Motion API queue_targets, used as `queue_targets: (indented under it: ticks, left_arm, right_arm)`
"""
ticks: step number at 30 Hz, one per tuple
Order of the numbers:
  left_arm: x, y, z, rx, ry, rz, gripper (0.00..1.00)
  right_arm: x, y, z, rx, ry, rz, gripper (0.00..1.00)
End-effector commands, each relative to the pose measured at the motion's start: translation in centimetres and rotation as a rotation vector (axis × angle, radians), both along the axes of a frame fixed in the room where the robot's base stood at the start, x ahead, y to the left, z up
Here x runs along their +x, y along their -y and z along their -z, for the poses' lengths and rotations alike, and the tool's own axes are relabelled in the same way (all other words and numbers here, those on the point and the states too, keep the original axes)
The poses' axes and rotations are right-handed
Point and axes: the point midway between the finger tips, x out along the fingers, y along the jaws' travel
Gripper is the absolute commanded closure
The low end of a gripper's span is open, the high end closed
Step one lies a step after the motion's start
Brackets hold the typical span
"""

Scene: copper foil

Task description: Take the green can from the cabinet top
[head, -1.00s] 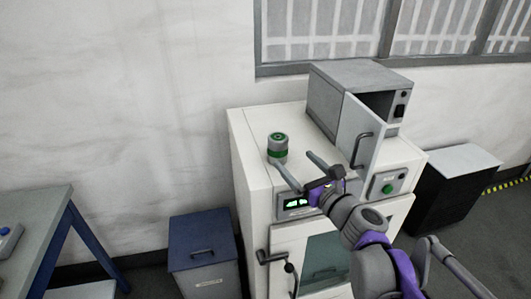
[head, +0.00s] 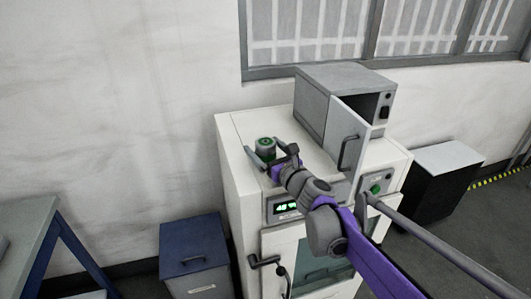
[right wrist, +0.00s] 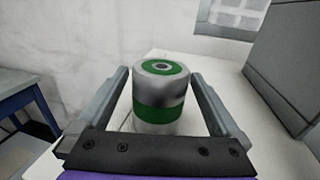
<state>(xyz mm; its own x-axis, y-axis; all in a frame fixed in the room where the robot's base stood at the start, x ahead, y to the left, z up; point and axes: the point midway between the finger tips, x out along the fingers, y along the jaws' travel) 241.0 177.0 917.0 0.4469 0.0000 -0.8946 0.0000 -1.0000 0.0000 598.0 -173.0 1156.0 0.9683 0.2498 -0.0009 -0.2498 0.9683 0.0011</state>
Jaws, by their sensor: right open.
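The green can (head: 266,145) is a grey cylinder with a green band and a green ring on its lid. It stands upright on the white cabinet top (head: 240,125), near the left side. My right gripper (head: 262,151) is open with its fingers on either side of the can. In the right wrist view, the can (right wrist: 161,97) stands between the two spread fingers of the right gripper (right wrist: 160,92), with a gap showing on each side. The can's lower part is hidden by my gripper in the head view. My left gripper is not in view.
A grey box oven (head: 340,80) with its door (head: 345,135) swung open stands on the cabinet top, right of the can. A blue bin (head: 195,255) stands on the floor left of the cabinet. A table (head: 25,235) is at far left, a black-sided unit (head: 440,180) at right.

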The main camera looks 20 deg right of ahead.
Motion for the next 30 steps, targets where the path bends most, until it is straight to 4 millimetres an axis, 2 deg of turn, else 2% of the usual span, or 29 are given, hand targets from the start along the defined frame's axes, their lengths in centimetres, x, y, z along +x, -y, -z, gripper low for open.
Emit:
queue_targets:
  ticks: [4,18,21,27,30]
  left_arm:
    - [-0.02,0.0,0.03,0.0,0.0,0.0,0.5]
    - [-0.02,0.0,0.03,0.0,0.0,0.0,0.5]
    - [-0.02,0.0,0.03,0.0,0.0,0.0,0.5]
    - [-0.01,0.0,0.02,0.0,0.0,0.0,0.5]
    - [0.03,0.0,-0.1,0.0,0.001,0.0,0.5]
  right_arm:
    - [-0.04,0.0,0.03,0.0,0.0,0.0,0.0]
    - [-0.07,0.0,0.02,-0.001,0.0,0.0,0.85]
    - [-0.08,-0.01,-0.01,-0.001,0.0,-0.001,0.99]
    - [-0.08,0.0,-0.11,-0.001,0.0,-0.001,0.99]
    - [-0.08,0.0,-0.89,-0.001,0.0,-0.001,0.99]
